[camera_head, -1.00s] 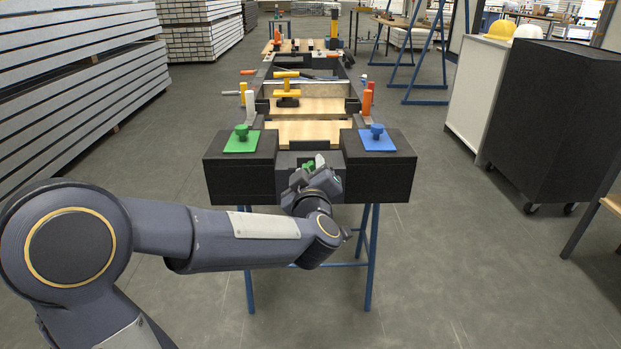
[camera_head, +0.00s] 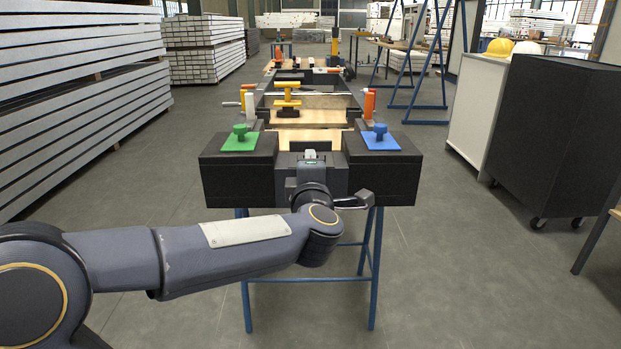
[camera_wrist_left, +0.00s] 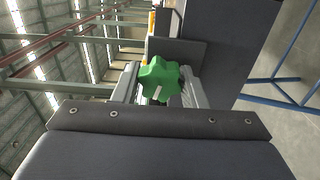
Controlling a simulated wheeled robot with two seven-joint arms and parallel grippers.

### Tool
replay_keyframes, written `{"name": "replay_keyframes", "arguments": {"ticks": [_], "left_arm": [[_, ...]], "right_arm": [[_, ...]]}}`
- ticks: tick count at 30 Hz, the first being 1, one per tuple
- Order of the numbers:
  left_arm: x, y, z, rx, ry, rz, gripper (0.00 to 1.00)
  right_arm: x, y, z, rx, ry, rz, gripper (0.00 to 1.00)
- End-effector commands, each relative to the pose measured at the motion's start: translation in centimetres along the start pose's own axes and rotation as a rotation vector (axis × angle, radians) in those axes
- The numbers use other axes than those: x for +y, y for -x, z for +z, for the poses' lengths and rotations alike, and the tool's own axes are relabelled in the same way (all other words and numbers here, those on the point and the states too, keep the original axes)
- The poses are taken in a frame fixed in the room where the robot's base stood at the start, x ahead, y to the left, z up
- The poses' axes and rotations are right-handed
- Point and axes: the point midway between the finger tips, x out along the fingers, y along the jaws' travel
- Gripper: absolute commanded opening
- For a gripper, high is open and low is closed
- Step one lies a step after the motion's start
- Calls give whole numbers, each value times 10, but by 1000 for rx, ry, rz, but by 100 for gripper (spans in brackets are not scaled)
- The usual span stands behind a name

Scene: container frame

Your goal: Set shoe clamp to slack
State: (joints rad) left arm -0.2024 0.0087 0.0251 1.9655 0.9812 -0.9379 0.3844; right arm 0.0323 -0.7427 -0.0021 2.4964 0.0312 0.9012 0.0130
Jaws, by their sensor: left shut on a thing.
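In the left wrist view, a green lobed knob (camera_wrist_left: 159,78) with a white mark on its face sits between the two grey fingers of my left gripper (camera_wrist_left: 160,88). The gripper is shut on it, with a finger on each side. In the head view, my left gripper (camera_head: 308,178) is at the front middle of the container frame, between two black blocks, and hides the knob. I take this knob to be the shoe clamp's; its setting cannot be read. My right gripper is not in view.
The left black block (camera_head: 238,180) carries a green plate with a green knob (camera_head: 240,133). The right black block (camera_head: 383,180) carries a blue one (camera_head: 380,133). A yellow-handled clamp (camera_head: 286,92) stands behind. A dark cabinet (camera_head: 555,140) is at right. The floor nearby is clear.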

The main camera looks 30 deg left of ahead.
Motion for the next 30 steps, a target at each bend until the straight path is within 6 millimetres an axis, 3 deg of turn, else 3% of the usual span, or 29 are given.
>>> {"name": "replay_keyframes", "arguments": {"ticks": [12,27,28,30], "left_arm": [[-3,0,0,0,169,-4,16],[-2,0,0,0,187,-4,16],[-2,0,0,0,187,-4,40],[-2,0,0,0,187,-4,49]], "right_arm": [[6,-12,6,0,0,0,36],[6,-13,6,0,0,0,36],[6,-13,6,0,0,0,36],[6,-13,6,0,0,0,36]]}}
